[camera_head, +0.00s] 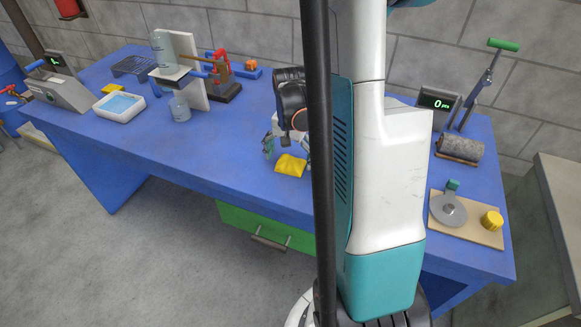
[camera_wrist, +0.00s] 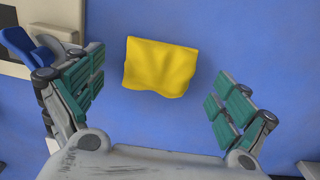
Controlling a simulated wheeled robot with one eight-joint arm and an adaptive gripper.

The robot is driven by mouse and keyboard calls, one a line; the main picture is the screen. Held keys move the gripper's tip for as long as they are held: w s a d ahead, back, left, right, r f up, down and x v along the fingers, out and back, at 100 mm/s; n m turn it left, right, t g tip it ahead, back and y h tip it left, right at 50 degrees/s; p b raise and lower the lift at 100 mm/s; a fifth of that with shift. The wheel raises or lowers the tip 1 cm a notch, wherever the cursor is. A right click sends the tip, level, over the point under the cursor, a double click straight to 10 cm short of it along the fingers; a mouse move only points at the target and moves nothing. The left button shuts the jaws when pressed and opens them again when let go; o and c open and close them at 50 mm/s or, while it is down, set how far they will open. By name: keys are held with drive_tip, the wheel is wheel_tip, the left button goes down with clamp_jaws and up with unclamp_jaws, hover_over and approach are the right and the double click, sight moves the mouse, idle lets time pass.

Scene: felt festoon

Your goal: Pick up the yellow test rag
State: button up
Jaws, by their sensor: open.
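The yellow test rag (camera_head: 291,165) lies on the blue table near its front edge, just left of my arm column in the head view. In the wrist view the yellow rag (camera_wrist: 160,67) lies flat and slightly crumpled, between and a little beyond my fingers. My gripper (camera_wrist: 160,95) is open and empty, with green-padded fingers to either side of the rag and apart from it. In the head view my gripper (camera_head: 287,148) is beside and above the rag, with one finger partly hidden behind my arm.
The blue table (camera_head: 220,140) is clear around the rag. A white tray (camera_head: 120,107), a glass cylinder stand (camera_head: 193,75) and a red press (camera_head: 221,78) stand to the left. A beige board (camera_head: 466,222) with a yellow knob and a grey roll (camera_head: 460,148) are at the right.

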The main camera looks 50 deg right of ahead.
sight(290, 157)
drive_tip(key=shift+f, duration=0.9)
drive_tip(key=shift+r, duration=0.1)
drive_tip(key=c, duration=1.1)
drive_tip(key=shift+c, duration=0.2)
wheel_tip(290, 157, up, 20)
drive_tip(key=p, duration=0.6)
drive_tip(key=shift+p, duration=0.35)
drive_tip(key=shift+o, duration=0.5)
